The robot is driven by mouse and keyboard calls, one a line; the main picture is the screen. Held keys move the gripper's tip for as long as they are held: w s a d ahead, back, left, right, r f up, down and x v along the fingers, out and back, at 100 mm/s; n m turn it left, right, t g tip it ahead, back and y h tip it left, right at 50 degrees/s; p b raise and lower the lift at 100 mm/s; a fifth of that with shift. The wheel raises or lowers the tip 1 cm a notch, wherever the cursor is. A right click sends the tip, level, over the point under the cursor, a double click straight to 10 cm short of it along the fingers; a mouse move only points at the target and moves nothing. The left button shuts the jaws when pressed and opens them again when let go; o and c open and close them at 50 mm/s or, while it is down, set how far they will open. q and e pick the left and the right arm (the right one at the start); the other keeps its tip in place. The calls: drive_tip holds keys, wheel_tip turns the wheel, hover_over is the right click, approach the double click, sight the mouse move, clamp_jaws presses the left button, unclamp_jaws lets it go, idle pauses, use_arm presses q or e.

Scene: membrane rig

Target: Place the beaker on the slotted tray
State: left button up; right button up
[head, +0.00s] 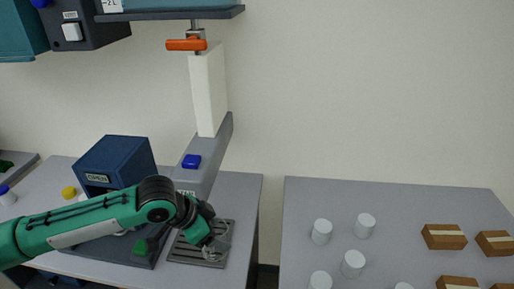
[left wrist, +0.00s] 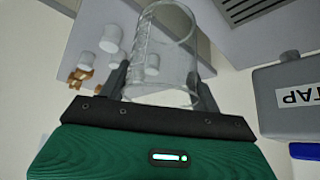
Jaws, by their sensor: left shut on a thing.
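The beaker (left wrist: 160,55) is clear glass with printed markings and fills the upper middle of the left wrist view. My left gripper (left wrist: 162,92) is shut on it, with one dark finger on each side of the glass. In the head view the left gripper (head: 214,246) is over the slotted tray (head: 188,251), a grey tray with dark slots on the left bench. The beaker shows faintly there at the fingertips (head: 222,232). I cannot tell whether its base touches the tray. The tray's slots also show in the left wrist view (left wrist: 245,8). My right gripper is not in view.
A grey stand with a blue button (head: 191,161) and a white column (head: 209,90) rises behind the tray. A dark blue machine (head: 115,165) stands to its left. Across a gap, the right table (head: 300,200) holds several white cylinders (head: 353,263) and brown boxes (head: 444,237).

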use_arm(q)
drive_tip(key=shift+w+d+f+n, duration=0.15)
drive_tip(key=shift+f+n, duration=0.15)
drive_tip(key=shift+f, duration=0.1)
drive_tip(key=w+a+f+n+t+y+b, duration=0.3)
drive_tip(key=w+a+f+n+y+b, duration=0.25)
drive_tip(key=n, duration=0.55)
drive_tip(key=s+a+f, duration=0.2)
drive_tip(key=s+f, duration=0.1)
drive_tip(key=s, duration=0.8)
drive_tip(key=shift+f, duration=0.2)
